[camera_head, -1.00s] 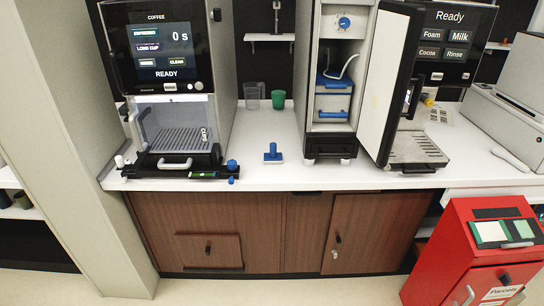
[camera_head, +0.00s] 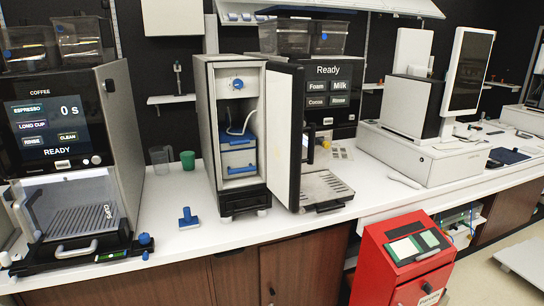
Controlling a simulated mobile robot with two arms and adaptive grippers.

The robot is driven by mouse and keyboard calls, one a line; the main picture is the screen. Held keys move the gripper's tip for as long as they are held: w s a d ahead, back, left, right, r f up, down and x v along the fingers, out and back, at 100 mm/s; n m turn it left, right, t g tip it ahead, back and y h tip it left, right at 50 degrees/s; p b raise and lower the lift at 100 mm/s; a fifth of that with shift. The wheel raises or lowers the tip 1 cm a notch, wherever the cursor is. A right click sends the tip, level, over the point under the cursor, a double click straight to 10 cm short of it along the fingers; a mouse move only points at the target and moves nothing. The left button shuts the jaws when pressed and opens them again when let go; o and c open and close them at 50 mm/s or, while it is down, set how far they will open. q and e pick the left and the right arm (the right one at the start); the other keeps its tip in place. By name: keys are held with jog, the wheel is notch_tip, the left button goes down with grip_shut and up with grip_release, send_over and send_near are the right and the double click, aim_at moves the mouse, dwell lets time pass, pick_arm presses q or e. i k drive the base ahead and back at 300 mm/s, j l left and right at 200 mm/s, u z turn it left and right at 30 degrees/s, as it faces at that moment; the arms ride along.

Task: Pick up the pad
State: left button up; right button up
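No single thing is clearly marked as the pad. A flat dark blue pad-like item (camera_head: 507,156) lies on the white counter at the far right, by the till. A pale flat square (camera_head: 403,248) and a green one (camera_head: 429,239) sit side by side on top of the red parcels box (camera_head: 398,283). I cannot tell which of these is the pad. Neither of my grippers is in view.
The white counter (camera_head: 230,236) holds a coffee machine (camera_head: 70,140), a blue T-handled tool (camera_head: 188,217), a green cup (camera_head: 187,160) and a milk unit with its door open (camera_head: 282,130). A till with a screen (camera_head: 467,70) stands right. Pale floor shows at lower right.

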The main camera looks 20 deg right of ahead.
aim_at(188, 222)
jog(key=i+j+z, duration=0.3)
jog(key=i+j, duration=0.6)
